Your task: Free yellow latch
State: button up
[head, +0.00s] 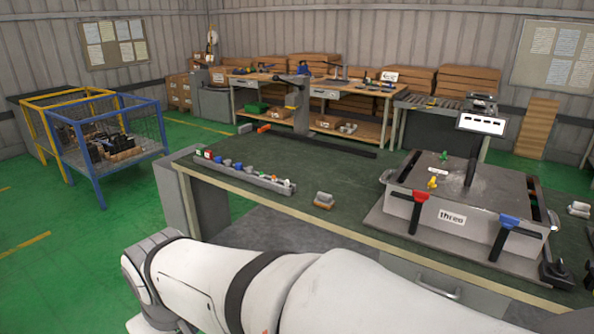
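A grey metal box labelled "three" (452,217) sits on a plate on the workbench at the right. A small yellow piece (433,183) stands on its top near the front left edge; it appears to be the yellow latch, but its fastening is too small to make out. A green piece (443,156) stands farther back on the top. A red-topped black latch (418,198) and a blue-topped black latch (507,224) are on the front side. My white arm crosses the bottom of the view, left of and nearer than the box. My gripper is not visible.
The green-topped workbench (330,168) holds a rail with several coloured parts (240,172), a small block (323,200) and a long dark bar (320,145). A black upright handle (471,170) rises from the box. A blue and yellow cage (160,120) stands at left.

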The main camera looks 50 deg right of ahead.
aim_at(432, 184)
jog(key=z, duration=2.45)
jog(key=k, duration=0.6)
jog(key=u, duration=0.15)
jog(key=i, duration=1.6)
jog(key=z, duration=0.45)
